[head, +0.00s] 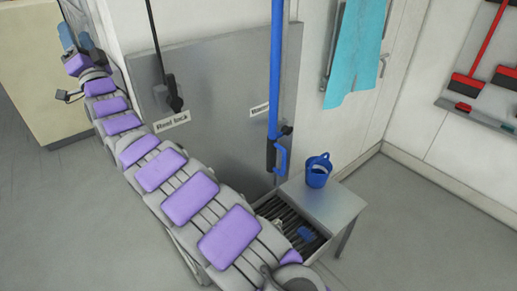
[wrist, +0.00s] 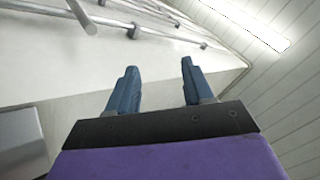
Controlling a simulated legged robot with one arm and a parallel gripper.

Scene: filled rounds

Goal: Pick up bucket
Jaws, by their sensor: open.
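A small blue bucket (head: 317,178) with a raised handle stands upright on a grey metal side table (head: 335,207), right of centre in the head view. Something pale shows inside it. My gripper (head: 76,40) is at the upper left of the head view, at the far end of my purple-padded arm, well apart from the bucket. In the wrist view my gripper (wrist: 159,85) has its two blue fingers spread with nothing between them. The bucket does not show in the wrist view.
A dark slatted grate (head: 290,218) with a small blue item lies left of the table. A blue vertical pole (head: 276,80) rises behind it by a metal panel (head: 222,100). A turquoise cloth (head: 355,50) hangs at the back. Floor is clear right of the table.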

